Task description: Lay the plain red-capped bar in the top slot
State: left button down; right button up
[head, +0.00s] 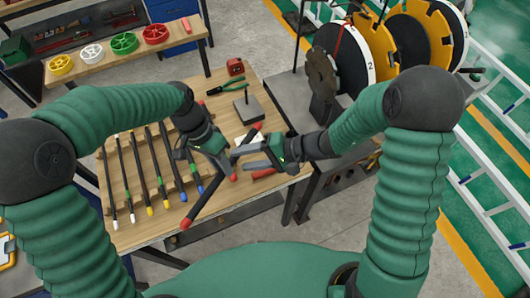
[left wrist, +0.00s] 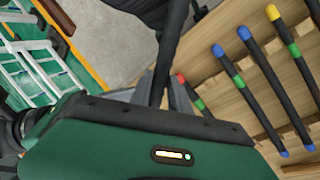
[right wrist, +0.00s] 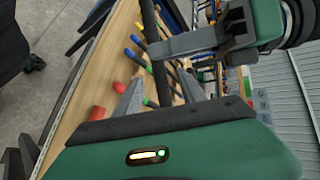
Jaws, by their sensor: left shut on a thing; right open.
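A plain black bar (head: 205,199) with red caps is held in the air at a slant over the bench. My left gripper (head: 226,160) is shut on it near its middle. The bar also shows between the fingers in the left wrist view (left wrist: 170,52). My right gripper (head: 243,158) is open close beside the left one; in the right wrist view the bar (right wrist: 158,75) runs between or just beyond its fingers, and I cannot tell which. The wooden rack (head: 131,185) bears several colour-capped bars. I cannot make out which slot is the top one.
A red cylinder (head: 264,173) lies at the bench's right edge. Green pliers (head: 228,87), a red tape measure (head: 235,67) and a grey block with a pin (head: 248,109) are at the back. Wire reels (head: 340,60) stand at the right. A shelf with coloured rings (head: 124,42) is behind.

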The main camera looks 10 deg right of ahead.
pick_arm(q)
jog(key=shift+d+r, duration=0.1)
pick_arm(e)
jog(key=x, duration=0.2)
jog(key=shift+a+f, duration=0.1)
jog(key=shift+a, duration=0.15)
jog(key=shift+w+a+f, duration=0.1)
jog(key=shift+a, duration=0.05)
pick_arm(q)
jog(key=shift+d, duration=0.1)
pick_arm(e)
grip_shut()
dwell(0.9)
pick_arm(q)
jog(key=c, duration=1.1)
grip_release()
jog(key=shift+c, duration=0.2)
